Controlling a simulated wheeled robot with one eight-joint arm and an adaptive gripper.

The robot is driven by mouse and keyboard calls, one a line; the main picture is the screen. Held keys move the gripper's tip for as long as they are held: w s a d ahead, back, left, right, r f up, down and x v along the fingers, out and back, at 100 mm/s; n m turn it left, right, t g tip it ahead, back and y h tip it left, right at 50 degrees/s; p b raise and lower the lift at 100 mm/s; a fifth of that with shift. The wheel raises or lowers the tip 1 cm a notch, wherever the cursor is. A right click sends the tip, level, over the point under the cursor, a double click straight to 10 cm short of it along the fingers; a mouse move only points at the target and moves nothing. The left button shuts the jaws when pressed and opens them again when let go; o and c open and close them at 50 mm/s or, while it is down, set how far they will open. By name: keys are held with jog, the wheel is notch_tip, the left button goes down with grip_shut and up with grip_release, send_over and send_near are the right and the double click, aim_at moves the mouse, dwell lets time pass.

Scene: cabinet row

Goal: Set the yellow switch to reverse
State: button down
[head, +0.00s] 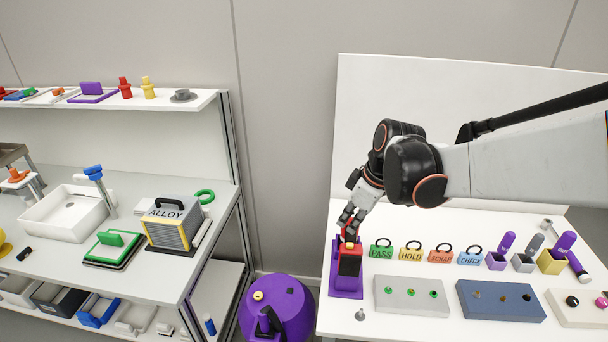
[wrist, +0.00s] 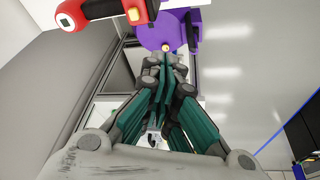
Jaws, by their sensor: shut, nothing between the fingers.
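A red and black tool (head: 350,263) stands on a purple base (head: 345,292) at the left end of the white table. A small yellow part shows on its top (head: 349,245); I cannot tell if this is the yellow switch or how it is set. My gripper (head: 347,228) is shut and empty, pointing down just above the tool's top; contact is unclear.
A purple canister (head: 285,312) with a yellow knob (head: 258,295) stands on the floor left of the table. Labelled blocks (head: 411,255) and control panels (head: 412,296) lie right of the tool. A small grey peg (head: 360,314) stands in front.

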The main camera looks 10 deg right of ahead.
aim_at(350, 243)
jog(key=w+f+n+g+y+p, duration=0.1)
jog(key=w+f+n+p, duration=0.1)
jog(key=w+n+p, duration=0.3)
jog(key=w+b+x, duration=0.1)
jog(key=b+x, duration=0.3)
jog(key=x, duration=0.8)
jog(key=shift+g, duration=0.3)
jog(key=d, duration=0.2)
jog(key=d+r, duration=0.1)
jog(key=shift+s+d, duration=0.4)
jog(key=shift+s+d+b, duration=0.2)
jog(key=shift+s+d, duration=0.05)
jog(key=shift+d, duration=0.45)
jog(key=shift+s+d+b, duration=0.2)
jog(key=shift+s+d, duration=0.05)
jog(key=shift+d, duration=0.45)
jog(key=shift+a, duration=0.1)
